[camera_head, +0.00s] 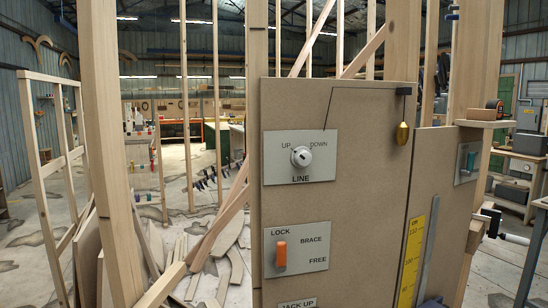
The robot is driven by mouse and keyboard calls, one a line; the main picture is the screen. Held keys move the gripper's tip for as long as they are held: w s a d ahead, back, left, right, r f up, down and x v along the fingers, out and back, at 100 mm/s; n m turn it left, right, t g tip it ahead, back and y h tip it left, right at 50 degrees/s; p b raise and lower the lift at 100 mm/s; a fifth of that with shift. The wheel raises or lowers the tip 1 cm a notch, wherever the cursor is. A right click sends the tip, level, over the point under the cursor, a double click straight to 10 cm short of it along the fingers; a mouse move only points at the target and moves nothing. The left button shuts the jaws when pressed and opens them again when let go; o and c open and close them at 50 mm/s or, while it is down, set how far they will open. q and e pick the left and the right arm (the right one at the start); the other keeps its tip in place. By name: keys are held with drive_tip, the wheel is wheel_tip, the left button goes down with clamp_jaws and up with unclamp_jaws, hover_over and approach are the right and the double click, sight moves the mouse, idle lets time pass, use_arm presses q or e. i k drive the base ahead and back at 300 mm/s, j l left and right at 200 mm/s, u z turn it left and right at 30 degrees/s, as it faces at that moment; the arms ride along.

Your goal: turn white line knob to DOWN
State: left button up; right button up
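The white line knob (301,156) sits on a pale square plate (322,172) on the upper part of the brown panel. The plate reads UP at upper left, DOWN at upper right and LINE below. The knob is too small for me to tell surely which word it points to. Nothing touches it. Neither of my grippers shows in the head view.
Below is a LOCK/BRACE/FREE plate (308,262) with an orange handle (281,254). A brass plumb bob (402,133) hangs from a black bracket (403,91) at the upper right. Wooden posts (115,150) stand left. The space before the knob looks clear.

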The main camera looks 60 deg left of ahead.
sight(300, 156)
drive_tip(key=k+l+u, duration=0.1)
drive_tip(key=u, duration=1.65)
